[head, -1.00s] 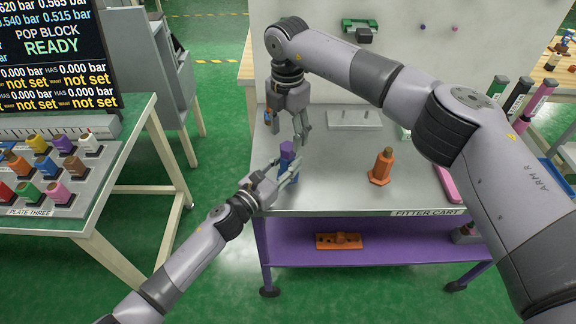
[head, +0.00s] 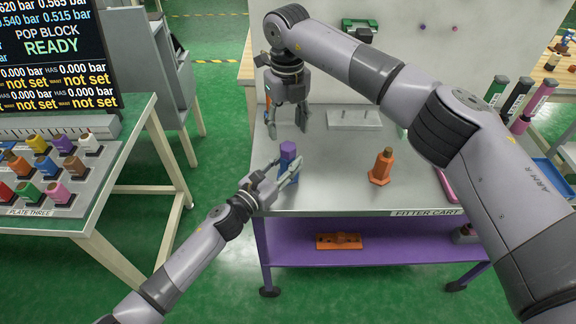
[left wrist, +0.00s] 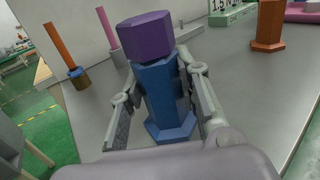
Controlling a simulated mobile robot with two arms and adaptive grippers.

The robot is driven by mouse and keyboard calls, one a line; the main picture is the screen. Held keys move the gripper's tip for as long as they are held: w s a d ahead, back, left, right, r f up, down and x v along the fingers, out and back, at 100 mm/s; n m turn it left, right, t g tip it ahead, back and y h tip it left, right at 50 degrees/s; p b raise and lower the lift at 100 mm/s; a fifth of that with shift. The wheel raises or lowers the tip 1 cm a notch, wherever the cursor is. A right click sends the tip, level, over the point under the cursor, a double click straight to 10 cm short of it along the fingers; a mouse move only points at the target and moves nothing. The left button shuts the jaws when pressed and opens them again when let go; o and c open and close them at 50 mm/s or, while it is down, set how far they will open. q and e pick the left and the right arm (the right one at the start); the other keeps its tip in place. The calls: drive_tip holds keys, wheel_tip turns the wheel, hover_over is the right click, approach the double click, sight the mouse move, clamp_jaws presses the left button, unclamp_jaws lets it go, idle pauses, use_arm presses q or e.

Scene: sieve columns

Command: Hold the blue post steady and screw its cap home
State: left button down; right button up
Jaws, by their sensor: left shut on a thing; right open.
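The blue post (left wrist: 166,96) stands upright on the cart top, with a wide six-sided foot. In the head view the post (head: 287,168) is partly hidden by my left gripper. A purple cap (head: 288,150) sits on top of the post. The cap (left wrist: 147,36) looks slightly turned against the post in the left wrist view; whether it is fully down I cannot tell. My left gripper (head: 287,172) is shut on the post, a finger on each side. My right gripper (head: 289,132) is open and empty, above and behind the cap, apart from it.
An orange post (head: 381,167) stands to the right on the grey cart top (head: 335,185). A plate with pegs (head: 354,119) lies at the back. A pink piece (head: 446,187) lies by my right arm. An orange part (head: 338,241) rests on the purple shelf (head: 400,250).

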sight(288, 146)
drive_tip(key=n, duration=0.3)
drive_tip(key=shift+r+n, duration=0.25)
drive_tip(key=shift+n, duration=0.15)
drive_tip(key=n, duration=0.4)
drive_tip(key=shift+r, duration=0.35)
drive_tip(key=shift+f, duration=4.05)
drive_tip(key=shift+d, duration=0.1)
clamp_jaws()
drive_tip(key=shift+o, duration=0.5)
unclamp_jaws()
